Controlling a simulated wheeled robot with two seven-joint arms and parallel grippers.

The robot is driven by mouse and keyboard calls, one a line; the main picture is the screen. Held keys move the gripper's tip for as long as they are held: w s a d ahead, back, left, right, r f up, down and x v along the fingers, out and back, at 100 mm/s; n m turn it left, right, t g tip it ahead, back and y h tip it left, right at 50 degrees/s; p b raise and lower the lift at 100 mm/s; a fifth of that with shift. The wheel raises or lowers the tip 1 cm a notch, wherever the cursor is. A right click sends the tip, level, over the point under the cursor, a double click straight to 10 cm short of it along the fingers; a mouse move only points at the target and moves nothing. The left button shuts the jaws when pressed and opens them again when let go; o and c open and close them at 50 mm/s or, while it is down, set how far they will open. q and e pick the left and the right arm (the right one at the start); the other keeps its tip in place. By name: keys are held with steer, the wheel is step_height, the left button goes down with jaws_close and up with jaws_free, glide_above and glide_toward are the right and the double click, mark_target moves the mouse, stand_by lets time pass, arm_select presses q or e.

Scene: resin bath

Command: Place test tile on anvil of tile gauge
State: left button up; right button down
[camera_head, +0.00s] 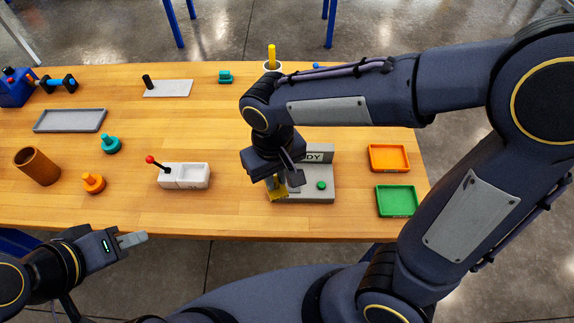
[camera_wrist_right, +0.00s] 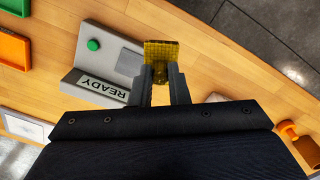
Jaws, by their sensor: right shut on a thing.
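The yellow test tile (camera_head: 278,191) is between the fingers of my right gripper (camera_head: 287,182); it also shows in the right wrist view (camera_wrist_right: 165,50). The right gripper is shut on it, fingers pointing down. The grey tile gauge (camera_head: 312,194) has a green button and a READY sign; it shows in the right wrist view (camera_wrist_right: 85,62) too. The tile is at the gauge's left edge in the head view, beside a paler panel (camera_wrist_right: 130,62). I cannot tell its height over the gauge. My left gripper (camera_head: 134,240) is empty off the table's front edge; its finger gap is unclear.
A white box (camera_head: 186,177) with a red-knobbed lever stands left of the gauge. An orange tray (camera_head: 389,158) and a green tray (camera_head: 397,201) lie to its right. An orange knob (camera_head: 93,184), teal knob (camera_head: 110,146) and brown cup (camera_head: 37,166) are further left.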

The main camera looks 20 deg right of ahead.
steer(key=w+d+f, duration=0.1)
steer(key=w+f, duration=0.1)
steer(key=w+d+f+p, duration=0.1)
steer(key=w+d+f, duration=0.2)
steer(key=w+f, duration=0.1)
steer(key=f, duration=0.1)
steer(key=shift+w+d, duration=0.2)
steer(key=shift+w, duration=0.2)
steer(key=shift+w+f, duration=0.15)
steer(key=shift+f, duration=1.6)
steer(key=shift+f, duration=0.1)
steer(key=shift+f, duration=0.2)
steer(key=c, duration=1.4)
jaws_free()
steer(key=shift+r, duration=0.15)
